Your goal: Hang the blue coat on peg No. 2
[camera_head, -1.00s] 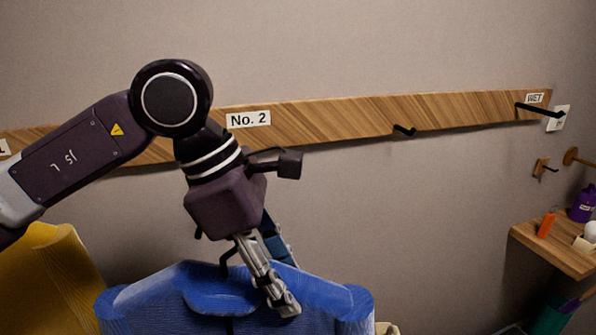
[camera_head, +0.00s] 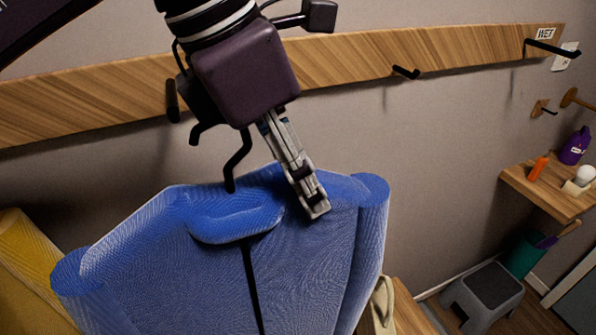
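The blue coat (camera_head: 310,265) hangs below the wooden peg board (camera_head: 345,62), its collar at the top and a dark line down its middle. My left gripper (camera_head: 312,205) comes from above. One grey finger lies over the coat's top edge, right of the collar; the other finger is hidden. It appears shut on the coat. A black peg (camera_head: 172,100) shows on the board left of my gripper, above the coat. The No. 2 label is hidden behind my gripper. My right gripper is not in view.
Another peg (camera_head: 405,72) and a peg by the WET sign (camera_head: 545,34) are farther right. A yellow coat (camera_head: 30,265) hangs at left. At right are a wooden shelf (camera_head: 540,192) with small items and a grey stool (camera_head: 483,295).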

